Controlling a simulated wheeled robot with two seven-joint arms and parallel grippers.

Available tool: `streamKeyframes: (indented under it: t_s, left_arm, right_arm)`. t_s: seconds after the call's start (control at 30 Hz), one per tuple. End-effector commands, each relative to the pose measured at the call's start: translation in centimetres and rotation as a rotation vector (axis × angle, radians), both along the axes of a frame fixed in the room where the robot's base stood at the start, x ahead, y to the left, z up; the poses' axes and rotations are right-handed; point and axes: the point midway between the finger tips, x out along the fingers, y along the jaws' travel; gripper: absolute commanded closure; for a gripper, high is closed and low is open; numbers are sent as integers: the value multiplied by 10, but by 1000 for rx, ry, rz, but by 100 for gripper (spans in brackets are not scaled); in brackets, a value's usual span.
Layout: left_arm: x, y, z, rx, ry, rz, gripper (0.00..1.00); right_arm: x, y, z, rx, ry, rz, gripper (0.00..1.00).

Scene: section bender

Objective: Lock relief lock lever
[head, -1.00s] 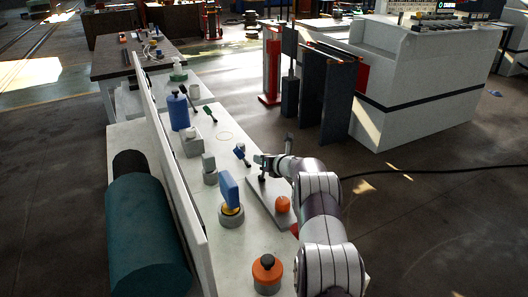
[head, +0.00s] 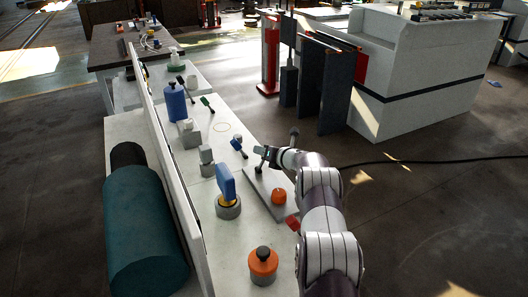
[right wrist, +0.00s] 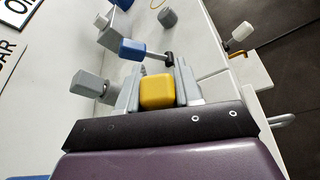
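No label marks which lever is the relief lock lever. A blue-handled lever (head: 238,143) stands on the pale bench just beyond my right gripper (head: 261,160); it also shows in the right wrist view (right wrist: 131,49). My right gripper looks open above the tilted grey plate. In the right wrist view, a yellow block (right wrist: 158,92) shows between its fingers; I cannot tell whether they touch it. A grey-headed lever (head: 294,133) stands just past the gripper at the bench's right edge; a pale-handled lever (right wrist: 240,36) shows upper right in the wrist view. My left gripper is not in view.
An orange knob (head: 278,196) sits on the grey plate (head: 259,183). A blue paddle (head: 225,183) on a round base, an orange-capped knob (head: 263,262) and a green-handled lever (head: 207,102) share the bench. A long upright panel (head: 172,165) bounds its left side. Open floor lies right.

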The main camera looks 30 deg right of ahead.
Motion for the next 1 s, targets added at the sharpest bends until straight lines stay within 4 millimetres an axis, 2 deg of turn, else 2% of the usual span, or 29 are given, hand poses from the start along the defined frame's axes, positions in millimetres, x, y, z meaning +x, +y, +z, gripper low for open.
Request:
streamKeyframes:
  t_s: [0.03,0.07,0.33,0.47,0.57,0.9,1.0]
  left_arm:
    - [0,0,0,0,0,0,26]
    - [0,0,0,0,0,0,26]
    - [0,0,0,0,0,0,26]
    - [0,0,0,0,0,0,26]
    - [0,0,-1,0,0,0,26]
    - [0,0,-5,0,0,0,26]
    - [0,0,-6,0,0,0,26]
  right_arm:
    - [0,0,-1,4,0,-3,52]
    - [0,0,0,3,1,-2,45]
    - [0,0,0,2,1,-1,45]
    - [-7,-2,4,2,0,-3,45]
    - [-22,-3,8,3,1,-4,45]
    - [-95,-10,33,3,0,-5,45]
    - [-109,-11,39,2,-1,-4,45]
